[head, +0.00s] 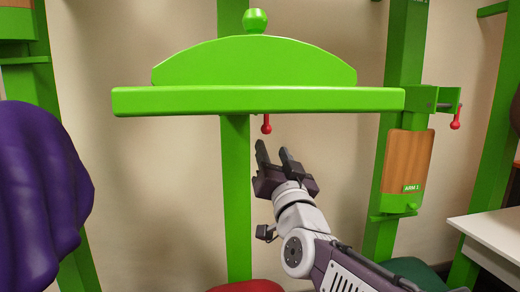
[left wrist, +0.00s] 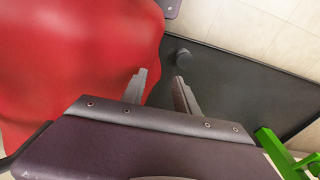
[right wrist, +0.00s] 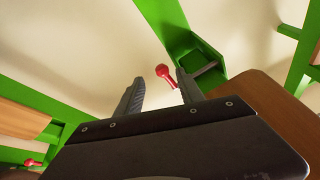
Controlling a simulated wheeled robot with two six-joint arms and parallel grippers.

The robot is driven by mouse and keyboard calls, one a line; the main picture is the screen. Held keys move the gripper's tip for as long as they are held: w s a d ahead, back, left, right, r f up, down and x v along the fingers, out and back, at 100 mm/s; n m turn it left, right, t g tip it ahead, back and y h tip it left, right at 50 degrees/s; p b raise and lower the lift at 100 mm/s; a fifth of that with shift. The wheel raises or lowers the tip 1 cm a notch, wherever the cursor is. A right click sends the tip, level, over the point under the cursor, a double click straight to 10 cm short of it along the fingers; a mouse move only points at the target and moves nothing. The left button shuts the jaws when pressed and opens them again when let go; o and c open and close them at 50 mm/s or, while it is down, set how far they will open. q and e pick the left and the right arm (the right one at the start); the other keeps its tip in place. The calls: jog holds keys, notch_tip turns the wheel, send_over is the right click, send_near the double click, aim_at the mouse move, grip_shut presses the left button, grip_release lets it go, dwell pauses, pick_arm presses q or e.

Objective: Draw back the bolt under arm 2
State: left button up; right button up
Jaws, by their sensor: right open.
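A red bolt handle (head: 266,124) hangs below the wide green arm (head: 250,101) in the head view, near its middle. My right gripper (head: 277,155) is open and empty, just below and right of that handle, pointing up. In the right wrist view a red knob (right wrist: 163,71) on a short stem shows beyond the open fingers (right wrist: 156,88), beside a green bracket (right wrist: 203,58); the fingers are not closed on it. My left gripper (left wrist: 160,82) is out of the head view; in its wrist view its fingers stand apart with nothing between them.
Purple draped material (head: 40,200) fills the left. A white table (head: 490,230) stands right. Red material (left wrist: 75,60) lies near my left gripper.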

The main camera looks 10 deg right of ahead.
aim_at(268, 133)
jog(key=x, duration=0.6)
jog(key=r+x, duration=0.1)
jog(key=x, duration=0.2)
jog(key=shift+s+d, duration=0.15)
grip_shut()
jog(key=shift+f, duration=0.1)
dwell(1.1)
